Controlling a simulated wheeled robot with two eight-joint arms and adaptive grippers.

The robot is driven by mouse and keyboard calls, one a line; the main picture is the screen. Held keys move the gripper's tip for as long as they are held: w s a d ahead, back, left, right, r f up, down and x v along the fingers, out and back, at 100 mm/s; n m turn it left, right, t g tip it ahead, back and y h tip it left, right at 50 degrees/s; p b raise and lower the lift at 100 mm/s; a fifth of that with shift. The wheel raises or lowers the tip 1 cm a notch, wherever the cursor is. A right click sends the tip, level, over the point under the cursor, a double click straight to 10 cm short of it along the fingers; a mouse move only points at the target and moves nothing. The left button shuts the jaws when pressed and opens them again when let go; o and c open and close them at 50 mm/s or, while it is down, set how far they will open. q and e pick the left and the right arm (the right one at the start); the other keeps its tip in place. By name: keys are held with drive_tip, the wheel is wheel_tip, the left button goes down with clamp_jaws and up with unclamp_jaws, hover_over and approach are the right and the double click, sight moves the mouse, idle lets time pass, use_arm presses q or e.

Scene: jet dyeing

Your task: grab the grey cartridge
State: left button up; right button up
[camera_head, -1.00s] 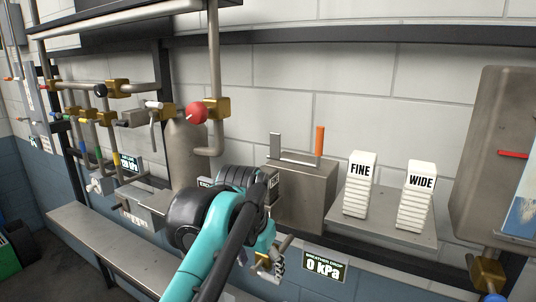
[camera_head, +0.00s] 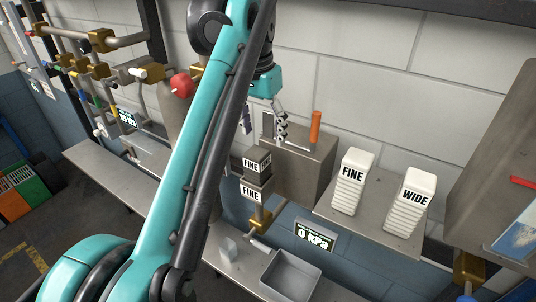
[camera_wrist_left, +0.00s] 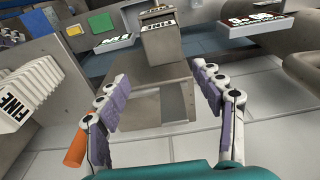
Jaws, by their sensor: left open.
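A dark grey cartridge (camera_head: 257,162) labelled FINE sits in front of a metal box, left of the white cartridges. Just below it is a second grey block (camera_head: 250,190), also marked FINE; I cannot tell whether the two are one piece. In the left wrist view, a grey labelled block (camera_wrist_left: 160,42) shows upside down beyond the fingertips. My left gripper (camera_head: 264,125) is open and empty, above the metal box and apart from the grey cartridge. Its spread fingers also show in the left wrist view (camera_wrist_left: 160,88). My right gripper is not in view.
The metal box (camera_head: 305,170) has an upright orange handle (camera_head: 315,127) close to the left gripper. White FINE (camera_head: 350,185) and WIDE (camera_head: 411,205) cartridges stand on a shelf to the right. A grey tray (camera_head: 290,272) lies below. Pipes with a red knob (camera_head: 181,86) are at left.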

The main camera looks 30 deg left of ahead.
sight(257, 151)
use_arm(q)
drive_tip(key=shift+s+a+f, duration=0.15)
drive_tip(key=shift+s+f, duration=0.9)
drive_tip(key=shift+f, duration=0.25)
drive_tip(key=f, duration=0.2)
drive_tip(key=w+f+p, duration=0.1)
drive_tip(key=shift+a+f, duration=0.3)
drive_tip(key=shift+f, duration=0.4)
drive_tip(key=shift+s+f, duration=0.1)
drive_tip(key=shift+s, duration=0.2)
drive_tip(key=shift+w, duration=0.15)
drive_tip(key=c, duration=0.9)
clamp_jaws()
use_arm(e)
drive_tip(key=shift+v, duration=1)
